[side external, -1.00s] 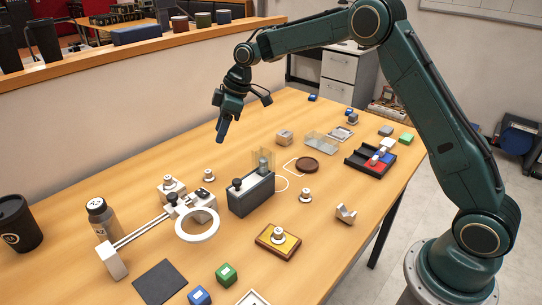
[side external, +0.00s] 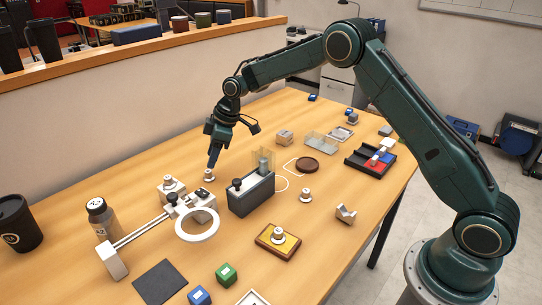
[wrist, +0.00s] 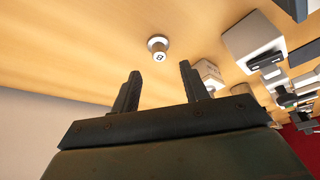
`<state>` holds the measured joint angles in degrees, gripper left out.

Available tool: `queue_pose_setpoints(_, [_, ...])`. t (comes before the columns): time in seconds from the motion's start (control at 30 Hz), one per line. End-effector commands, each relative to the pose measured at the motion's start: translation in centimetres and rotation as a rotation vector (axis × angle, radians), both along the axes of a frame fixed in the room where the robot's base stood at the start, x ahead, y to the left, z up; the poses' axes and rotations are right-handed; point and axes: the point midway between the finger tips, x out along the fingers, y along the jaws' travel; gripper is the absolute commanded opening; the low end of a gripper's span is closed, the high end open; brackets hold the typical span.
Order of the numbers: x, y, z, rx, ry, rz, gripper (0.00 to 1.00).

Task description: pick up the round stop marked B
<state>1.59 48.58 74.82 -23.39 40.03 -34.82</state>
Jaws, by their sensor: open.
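A small round metal stop (wrist: 158,48) with a white top and a dark mark that looks like B stands on the table in the wrist view. In the side external view this stop (side external: 209,176) stands behind the white ring fixture. My gripper (side external: 213,164) is above and close to it. In the wrist view my gripper (wrist: 160,69) has its two fingers apart with nothing between them, and the stop shows just beyond the fingertips.
Similar stops stand on a grey block (side external: 170,191), on the bare table (side external: 306,195) and on a yellow-topped wooden plate (side external: 268,243). The white ring fixture (side external: 181,238) and a dark grey box (side external: 250,197) stand near the stop. The table behind it is clear.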

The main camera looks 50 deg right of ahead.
Motion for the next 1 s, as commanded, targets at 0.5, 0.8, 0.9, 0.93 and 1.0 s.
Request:
queue_pose_setpoints(0.5, [1.0, 1.3, -4.6, 0.0, 0.001, 0.0, 0.45])
queue_pose_setpoints(0.8, [1.0, 1.3, -4.7, 0.0, 0.0, 0.0, 0.45])
queue_pose_setpoints(0.9, [1.0, 1.3, -4.7, 0.0, 0.0, 0.0, 0.45])
queue_pose_setpoints(0.93, [1.0, 1.3, -4.7, 0.0, 0.0, 0.0, 0.45])
queue_pose_setpoints(1.0, [1.0, 1.3, -4.7, 0.0, 0.0, 0.0, 0.45])
